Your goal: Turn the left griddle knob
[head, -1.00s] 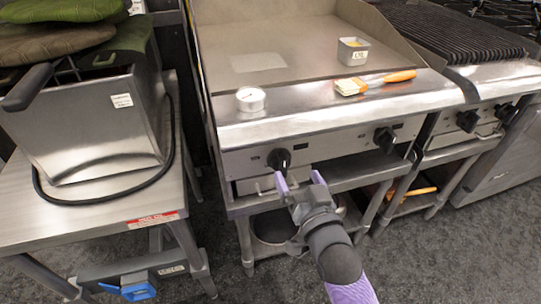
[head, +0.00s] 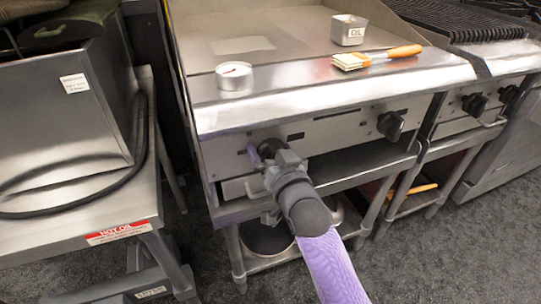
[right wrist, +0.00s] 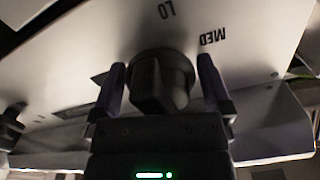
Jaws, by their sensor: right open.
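The griddle (head: 300,95) stands ahead of me with a steel front panel. Its left knob (right wrist: 160,80) is black and round with a raised grip bar; in the head view my gripper mostly hides it. My right gripper (head: 268,150) is at the left knob. In the right wrist view the purple fingers of the right gripper (right wrist: 162,90) are open, one on each side of the knob; I cannot tell whether they touch it. The griddle's right knob (head: 390,125) is clear of the gripper. My left gripper is not in view.
A steel table with a fryer (head: 65,110) stands left. A grill with knobs (head: 474,103) stands right.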

